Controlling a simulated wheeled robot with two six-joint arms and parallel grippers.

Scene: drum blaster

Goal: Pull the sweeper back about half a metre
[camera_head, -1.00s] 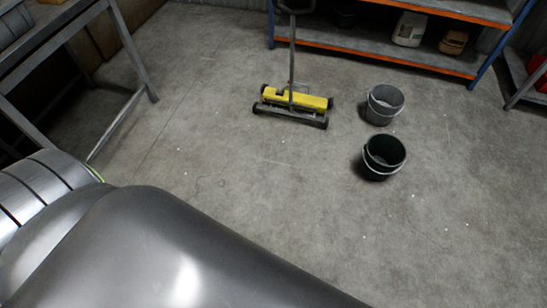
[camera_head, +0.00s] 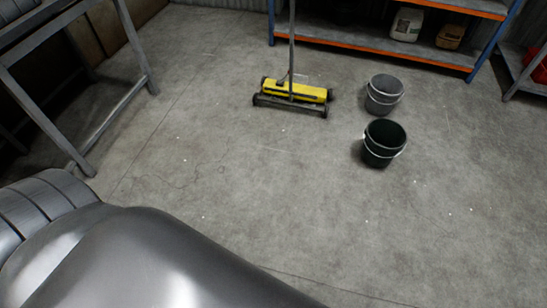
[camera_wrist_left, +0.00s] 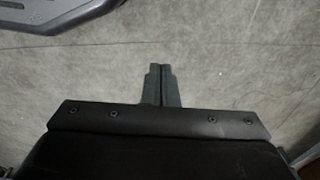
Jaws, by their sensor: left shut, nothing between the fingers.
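The sweeper (camera_head: 297,91) stands on the concrete floor in the upper middle of the head view. It has a yellow body, a dark front bar with wheels, and an upright grey handle pole (camera_head: 292,38) whose top is cut off by the frame edge. My left gripper (camera_wrist_left: 160,68) shows in the left wrist view, its two dark fingers together with nothing between them, above bare floor. It is not visible in the head view, where my arm covers the lower left. Neither gripper is seen at the sweeper. My right gripper is not in view.
A grey bucket (camera_head: 384,95) and a black bucket (camera_head: 382,143) stand right of the sweeper. A blue and orange shelf (camera_head: 386,44) is behind it. A metal table frame (camera_head: 137,52) stands at the left. The floor in front of the sweeper is clear.

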